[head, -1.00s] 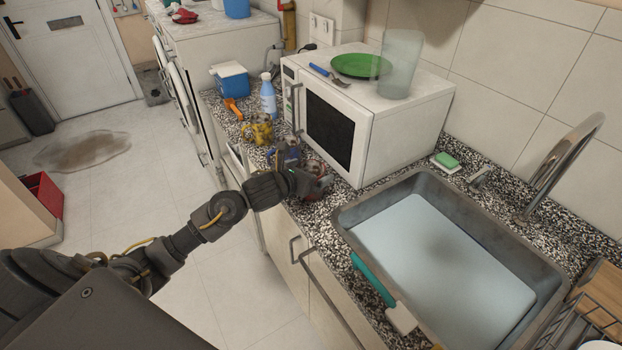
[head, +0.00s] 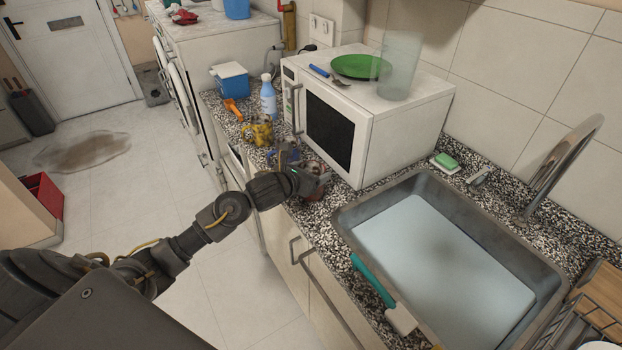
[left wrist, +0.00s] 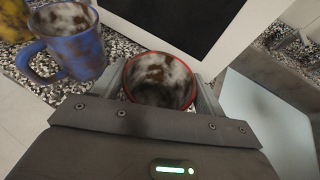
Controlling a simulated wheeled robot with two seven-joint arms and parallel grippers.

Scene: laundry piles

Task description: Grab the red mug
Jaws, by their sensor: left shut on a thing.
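The red mug (left wrist: 160,80) shows in the left wrist view as a red rim around a stained brown and white inside. It sits between the two fingers of my left gripper (left wrist: 162,90), which is shut on it. In the head view the red mug (head: 316,181) is partly hidden by my left gripper (head: 312,182). It is on or just over the granite counter in front of the microwave; I cannot tell if it touches the counter. My right gripper is not in view.
A stained blue mug (left wrist: 75,45) stands close to the left of the red one. Behind it are a yellow mug (head: 257,131) and a spray bottle (head: 268,97). The microwave (head: 365,130) stands close on the right. The sink (head: 345,217) holds greyish water.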

